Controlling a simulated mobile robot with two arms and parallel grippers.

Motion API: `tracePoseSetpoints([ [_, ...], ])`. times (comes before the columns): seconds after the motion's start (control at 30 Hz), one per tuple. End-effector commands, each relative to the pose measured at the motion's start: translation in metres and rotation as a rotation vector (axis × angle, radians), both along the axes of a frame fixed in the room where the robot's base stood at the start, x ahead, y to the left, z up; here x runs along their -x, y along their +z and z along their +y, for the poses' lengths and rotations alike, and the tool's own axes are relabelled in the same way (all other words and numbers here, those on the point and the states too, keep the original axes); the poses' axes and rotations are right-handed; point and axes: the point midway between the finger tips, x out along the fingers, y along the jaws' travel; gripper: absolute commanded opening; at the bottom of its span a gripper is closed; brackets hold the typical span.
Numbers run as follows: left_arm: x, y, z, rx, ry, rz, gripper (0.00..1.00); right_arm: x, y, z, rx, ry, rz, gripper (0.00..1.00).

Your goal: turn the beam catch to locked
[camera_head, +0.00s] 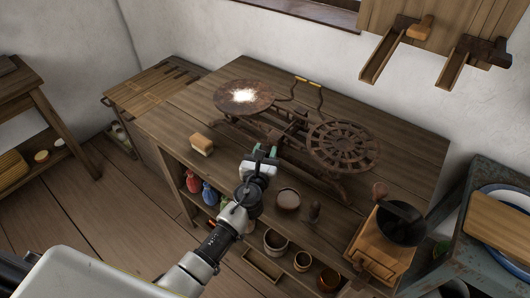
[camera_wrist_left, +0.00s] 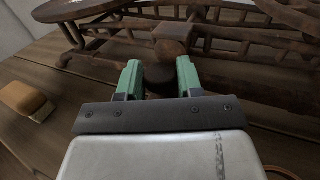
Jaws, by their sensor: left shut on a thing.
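A dark brown balance scale (camera_head: 293,132) stands on the wooden table, with a round pan (camera_head: 228,101) holding white powder at left and a slatted round pan (camera_head: 343,147) at right. My left gripper (camera_head: 265,152) is at the near side of the scale's middle. In the left wrist view, its green fingers (camera_wrist_left: 160,72) are shut on a dark rounded piece (camera_wrist_left: 160,79), which appears to be the beam catch. My right gripper is not in view.
A yellowish block (camera_head: 201,144) lies left of my gripper. A small bowl (camera_head: 288,199), a dark small weight-like piece (camera_head: 314,212) and a coffee grinder (camera_head: 385,243) stand to the right. Wooden chutes (camera_head: 388,58) hang at the upper right. Pots and bags fill the shelf below.

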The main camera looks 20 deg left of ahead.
Motion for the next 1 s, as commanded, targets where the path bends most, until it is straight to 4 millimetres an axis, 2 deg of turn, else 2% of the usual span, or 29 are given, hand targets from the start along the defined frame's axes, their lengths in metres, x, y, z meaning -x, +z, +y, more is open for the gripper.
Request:
tracePoseSetpoints([
  [0.27, 0.0, 0.0, 0.0, 0.0, 0.004, 0.001, 0.12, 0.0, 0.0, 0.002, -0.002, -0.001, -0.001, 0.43],
  [0.3, 0.0, 0.0, 0.0, 0.0, 0.004, 0.001, 0.39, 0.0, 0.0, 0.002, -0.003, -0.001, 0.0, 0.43],
  [0.43, 0.0, 0.0, 0.0, 0.0, 0.004, 0.001, 0.59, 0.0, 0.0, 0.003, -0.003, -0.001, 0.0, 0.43],
  [0.77, 0.003, 0.0, 0.0, 0.0, 0.003, 0.001, 0.59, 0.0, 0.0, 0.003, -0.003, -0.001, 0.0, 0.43],
  [0.87, 0.014, -0.001, -0.001, 0.0, 0.002, 0.002, 0.59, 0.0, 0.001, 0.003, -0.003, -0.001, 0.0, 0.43],
  [1.0, 0.041, -0.002, -0.002, 0.001, 0.002, 0.003, 0.59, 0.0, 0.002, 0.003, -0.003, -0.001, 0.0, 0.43],
])
